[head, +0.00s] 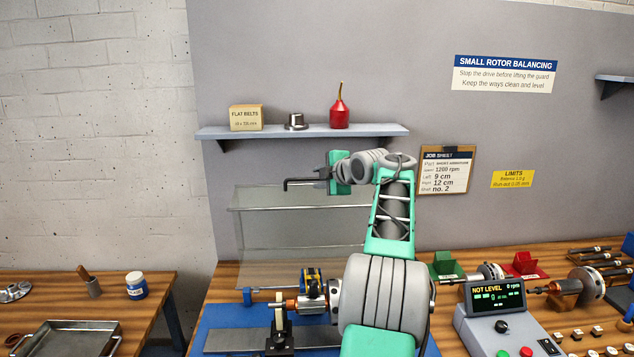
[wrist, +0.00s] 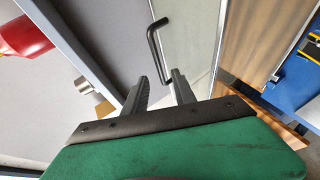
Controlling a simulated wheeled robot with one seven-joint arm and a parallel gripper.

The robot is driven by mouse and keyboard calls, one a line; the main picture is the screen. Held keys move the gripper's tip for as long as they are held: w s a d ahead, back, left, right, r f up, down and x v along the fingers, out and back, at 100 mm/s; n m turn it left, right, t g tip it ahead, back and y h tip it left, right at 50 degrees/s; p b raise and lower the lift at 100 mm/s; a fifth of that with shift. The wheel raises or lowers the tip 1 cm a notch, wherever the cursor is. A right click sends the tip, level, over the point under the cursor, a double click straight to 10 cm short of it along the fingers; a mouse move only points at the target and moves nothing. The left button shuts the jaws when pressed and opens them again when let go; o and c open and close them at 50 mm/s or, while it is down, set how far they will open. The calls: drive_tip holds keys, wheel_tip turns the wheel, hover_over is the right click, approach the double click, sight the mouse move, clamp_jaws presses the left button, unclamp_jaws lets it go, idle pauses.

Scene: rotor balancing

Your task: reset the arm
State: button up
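My gripper (head: 322,178) is raised at the middle of the head view, below the wall shelf and above the clear guard (head: 300,240). In the wrist view my gripper (wrist: 160,80) shows two dark fingers standing apart, with a gap between them. A black bent bar (head: 303,181) runs left from the fingers and turns down at its far end. In the wrist view the bar (wrist: 157,50) shows with its near end between or just beyond the fingertips. I cannot tell whether it touches them, or whether it is fixed to the guard.
The shelf (head: 300,131) above carries a belt box, a metal part and a red oil can (head: 340,113). The balancing machine (head: 312,300) stands below. A control box (head: 500,315) reads NOT LEVEL, 0 rpm. Rotors and tools lie at right; a tray (head: 70,338) at left.

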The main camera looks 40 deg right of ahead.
drive_tip(key=s+a+f+m+g+y, duration=0.1)
drive_tip(key=a+f+m+g, duration=0.15)
drive_tip(key=a, duration=1.25)
drive_tip(key=a+f+m+g+y, duration=0.15)
drive_tip(key=a+m, duration=0.25)
drive_tip(key=a, duration=1.1)
drive_tip(key=s+a+f+m+g, duration=0.2)
drive_tip(key=s+a+f+m, duration=0.1)
drive_tip(key=s+a+f, duration=0.5)
drive_tip(key=s+a+f+m+g, duration=0.2)
drive_tip(key=s+a+f, duration=0.6)
drive_tip(key=s, duration=0.7)
drive_tip(key=shift+s+a+f+m+y, duration=0.3)
drive_tip(key=shift+a+m+y, duration=0.15)
drive_tip(key=shift+a+m, duration=0.55)
